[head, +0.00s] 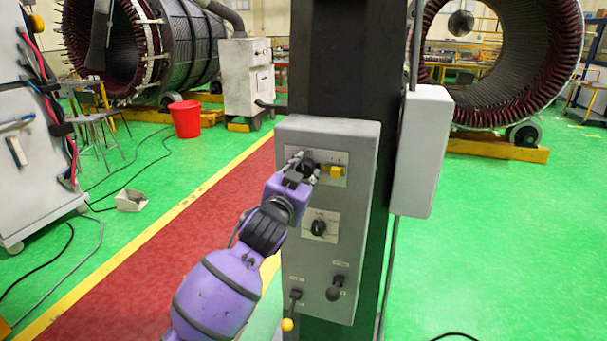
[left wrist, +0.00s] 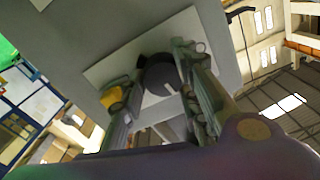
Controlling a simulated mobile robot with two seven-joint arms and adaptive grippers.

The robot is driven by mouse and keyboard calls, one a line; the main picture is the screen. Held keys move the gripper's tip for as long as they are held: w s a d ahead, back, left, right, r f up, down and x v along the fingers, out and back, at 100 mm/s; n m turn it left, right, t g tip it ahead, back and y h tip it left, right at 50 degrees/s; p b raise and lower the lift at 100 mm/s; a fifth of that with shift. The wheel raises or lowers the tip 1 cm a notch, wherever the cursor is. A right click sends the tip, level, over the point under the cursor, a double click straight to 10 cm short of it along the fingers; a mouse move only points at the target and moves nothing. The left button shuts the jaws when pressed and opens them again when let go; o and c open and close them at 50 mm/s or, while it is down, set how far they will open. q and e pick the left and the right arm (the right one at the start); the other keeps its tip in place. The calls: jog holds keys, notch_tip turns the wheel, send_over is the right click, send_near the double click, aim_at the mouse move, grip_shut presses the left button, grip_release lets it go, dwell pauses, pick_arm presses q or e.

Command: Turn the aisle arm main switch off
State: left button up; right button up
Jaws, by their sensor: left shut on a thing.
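A grey control box (head: 350,240) is fixed to a dark column. At its top is a pale plate (head: 333,160) with a dark rotary switch (head: 322,160) and a yellow part (head: 337,171) on its right. My left gripper (head: 308,167) reaches the top plate and is shut on the switch knob, which it partly hides. In the left wrist view the round black knob (left wrist: 161,78) with a pale mark sits between the two fingers (left wrist: 165,95). The yellow part (left wrist: 112,97) lies beside the fingers there. My right gripper is not in view.
A light grey box (head: 421,150) hangs right of the column. A red bucket (head: 185,119) stands behind. Green floor at right is open.

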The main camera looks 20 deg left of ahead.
pick_arm(q)
jog(key=n, duration=0.4)
jog(key=shift+d+f+n, duration=0.2)
jog(key=shift+n, duration=0.1)
jog(key=n, duration=0.3)
jog(key=shift+r+n, duration=0.15)
jog(key=shift+n, duration=0.15)
jog(key=n, duration=0.4)
jog(key=shift+r, duration=0.15)
jog(key=shift+a+r+n, duration=0.1)
jog(key=shift+r+n, duration=0.05)
jog(key=shift+n, duration=1.75)
jog(key=shift+r, duration=0.1)
jog(key=o, duration=1)
jog(key=shift+o, duration=0.3)
